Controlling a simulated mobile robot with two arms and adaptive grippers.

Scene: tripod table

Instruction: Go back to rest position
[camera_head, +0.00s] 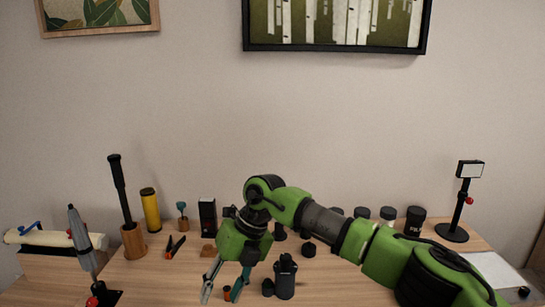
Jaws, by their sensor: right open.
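My right arm comes in from the right, bent above the wooden table (340,283). Its green right gripper (225,286) points down over the front middle of the table, with its fingers apart. I see no object held between the fingers. A small orange-and-black piece (227,294) shows between the fingertips; I cannot tell whether they touch it. A black device (285,277) stands just right of the gripper, with a small black cylinder (268,287) beside it. My left gripper is out of view.
Orange-handled pliers (175,247) lie nearby. Black canisters (414,221) and a lamp stand (453,232) are at the right.

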